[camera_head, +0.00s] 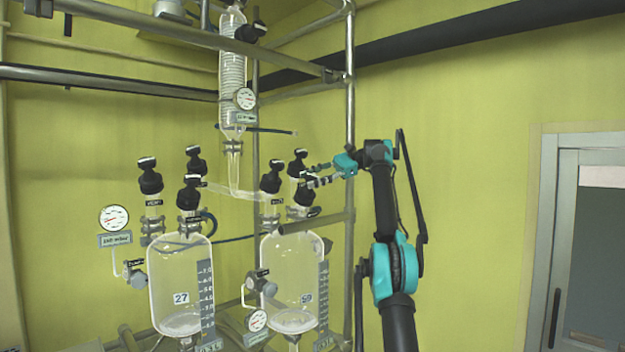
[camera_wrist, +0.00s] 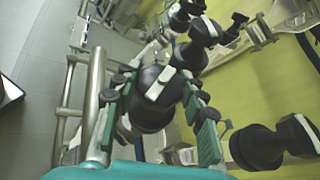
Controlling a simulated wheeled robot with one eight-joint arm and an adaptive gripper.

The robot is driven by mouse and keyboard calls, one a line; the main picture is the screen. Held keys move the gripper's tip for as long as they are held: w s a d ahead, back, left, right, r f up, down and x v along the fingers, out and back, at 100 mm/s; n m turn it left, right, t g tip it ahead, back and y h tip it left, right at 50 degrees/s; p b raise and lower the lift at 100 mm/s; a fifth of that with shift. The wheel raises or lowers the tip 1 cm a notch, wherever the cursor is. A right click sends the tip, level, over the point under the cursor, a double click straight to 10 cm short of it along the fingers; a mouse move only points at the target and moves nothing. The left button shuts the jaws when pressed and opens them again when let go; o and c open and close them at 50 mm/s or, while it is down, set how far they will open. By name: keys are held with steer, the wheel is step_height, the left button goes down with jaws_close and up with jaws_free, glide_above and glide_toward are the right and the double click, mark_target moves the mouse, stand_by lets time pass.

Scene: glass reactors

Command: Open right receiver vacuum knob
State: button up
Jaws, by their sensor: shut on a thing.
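The right receiver (camera_head: 290,270) is a clear glass vessel with a blue scale, below and left of my gripper (camera_head: 308,176). Several black valve knobs with white-striped handles stand on its top. The label of the held knob is not readable.
The left receiver (camera_head: 180,280) stands at left with its own black knobs. A glass condenser (camera_head: 232,70) with a gauge rises above. A vertical metal pole (camera_head: 350,110) stands close to my gripper. In the wrist view another black knob (camera_wrist: 262,147) lies right of the fingers.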

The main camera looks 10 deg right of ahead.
steer(key=shift+a+f, duration=0.15)
steer(key=o, duration=1.2)
steer(key=shift+c, duration=0.2)
steer(key=shift+w+r+m+t+y, duration=0.3)
steer(key=shift+m+t, duration=0.1)
steer(key=shift+m, duration=0.1)
steer(key=shift+s+f+m+t, duration=0.15)
steer(key=shift+m+t, duration=0.15)
steer(key=shift+m, duration=0.1)
